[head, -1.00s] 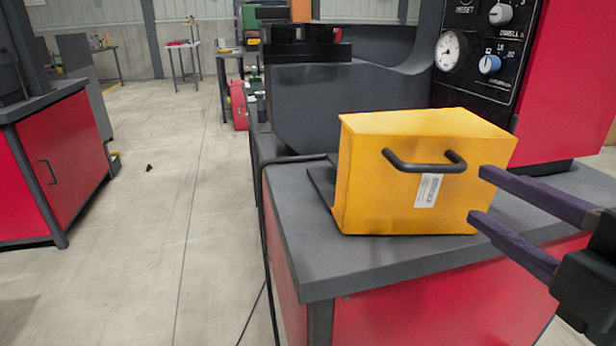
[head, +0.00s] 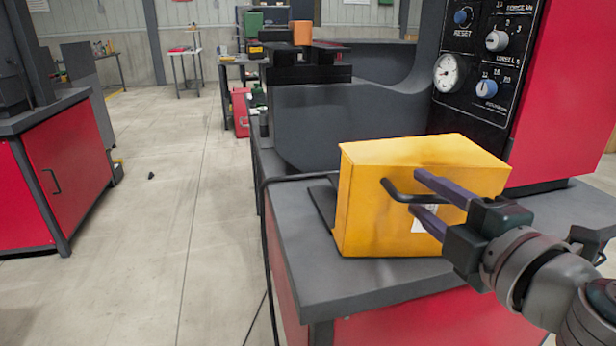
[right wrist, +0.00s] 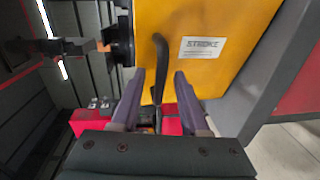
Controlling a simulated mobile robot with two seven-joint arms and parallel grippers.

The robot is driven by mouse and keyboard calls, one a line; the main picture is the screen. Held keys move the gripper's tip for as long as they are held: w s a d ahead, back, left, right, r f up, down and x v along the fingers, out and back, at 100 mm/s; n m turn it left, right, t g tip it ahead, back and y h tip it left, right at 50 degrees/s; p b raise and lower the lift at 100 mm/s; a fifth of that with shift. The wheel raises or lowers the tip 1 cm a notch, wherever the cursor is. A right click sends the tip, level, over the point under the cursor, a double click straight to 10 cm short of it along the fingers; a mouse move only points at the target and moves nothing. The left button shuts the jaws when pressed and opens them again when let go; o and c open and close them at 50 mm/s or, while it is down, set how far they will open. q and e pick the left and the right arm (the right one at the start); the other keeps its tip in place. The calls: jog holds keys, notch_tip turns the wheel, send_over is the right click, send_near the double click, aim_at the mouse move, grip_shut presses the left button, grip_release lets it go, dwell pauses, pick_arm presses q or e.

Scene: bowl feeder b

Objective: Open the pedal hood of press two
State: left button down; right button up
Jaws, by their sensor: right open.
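The yellow pedal hood (head: 375,220) sits closed on the dark grey bench top of the press, with a black bar handle (head: 391,188) on its front face. My right gripper (head: 416,190) reaches in from the right, its two purple fingers open in front of the hood and overlapping the handle's right part. In the right wrist view the handle (right wrist: 160,50) runs down between the two open fingers (right wrist: 160,76); I cannot tell whether either finger touches it. A white label (right wrist: 203,47) sits beside the handle. My left gripper is not in view.
The press's control panel (head: 484,60) with dials and a gauge rises behind the hood. A black cable (head: 264,230) hangs over the bench's left edge. Another red cabinet (head: 70,170) stands at the left.

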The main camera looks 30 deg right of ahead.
grip_shut()
dwell(1.4)
